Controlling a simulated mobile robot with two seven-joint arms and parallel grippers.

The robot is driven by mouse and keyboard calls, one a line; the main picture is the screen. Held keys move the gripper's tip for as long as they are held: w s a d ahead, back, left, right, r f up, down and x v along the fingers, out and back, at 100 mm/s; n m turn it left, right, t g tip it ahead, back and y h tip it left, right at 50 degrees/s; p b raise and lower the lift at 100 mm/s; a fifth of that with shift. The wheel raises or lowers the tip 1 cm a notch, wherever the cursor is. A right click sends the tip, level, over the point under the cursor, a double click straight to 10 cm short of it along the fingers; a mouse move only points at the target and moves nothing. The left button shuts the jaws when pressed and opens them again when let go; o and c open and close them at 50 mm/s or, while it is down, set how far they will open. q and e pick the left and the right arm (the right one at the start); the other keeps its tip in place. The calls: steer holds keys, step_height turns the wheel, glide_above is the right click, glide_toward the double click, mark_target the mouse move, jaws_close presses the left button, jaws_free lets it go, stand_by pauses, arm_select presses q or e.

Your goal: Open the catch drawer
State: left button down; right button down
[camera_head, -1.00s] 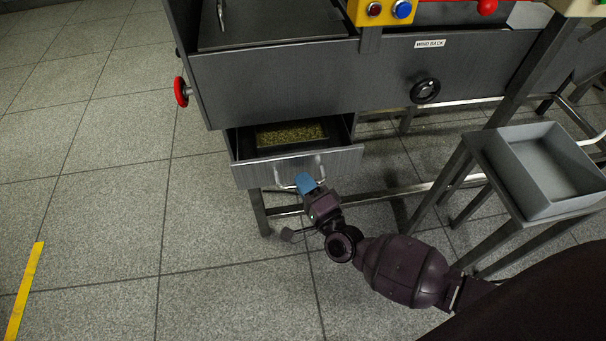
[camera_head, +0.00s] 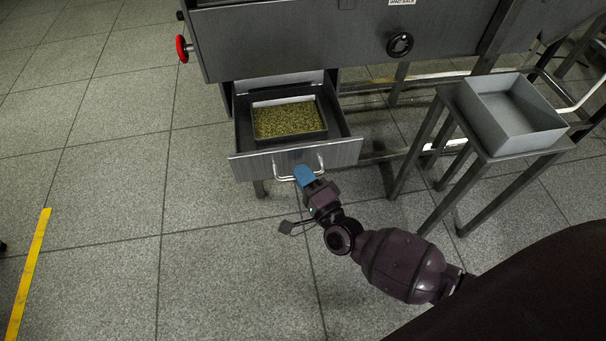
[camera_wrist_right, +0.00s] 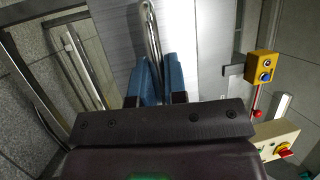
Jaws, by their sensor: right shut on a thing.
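The catch drawer (camera_head: 240,165) stands pulled out from under the grey machine, at the centre of the head view. Inside it sits a dark tray with a light inner rim (camera_head: 322,122), holding greenish-yellow granules (camera_head: 285,120). The drawer front has a bright bar handle (camera_head: 281,174), which also shows in the right wrist view (camera_wrist_right: 151,35). My right gripper (camera_head: 303,174) is at the handle, its blue fingers shut on the bar; in the wrist view the fingers (camera_wrist_right: 158,80) lie on both sides of it. My left gripper is not in view.
A grey bin (camera_head: 515,147) stands on a small metal stand (camera_head: 455,197) to the right. The machine has a red knob (camera_head: 182,48) at its left and a black handwheel (camera_head: 400,44) on its front. Tiled floor in front and left is clear, with a yellow strip (camera_head: 30,270).

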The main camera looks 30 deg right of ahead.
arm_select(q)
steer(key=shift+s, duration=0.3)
arm_select(e)
steer(key=shift+s+a, duration=0.15)
steer(key=shift+s, duration=0.1)
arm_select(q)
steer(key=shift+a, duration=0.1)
arm_select(e)
steer(key=c, duration=1.2)
jaws_free()
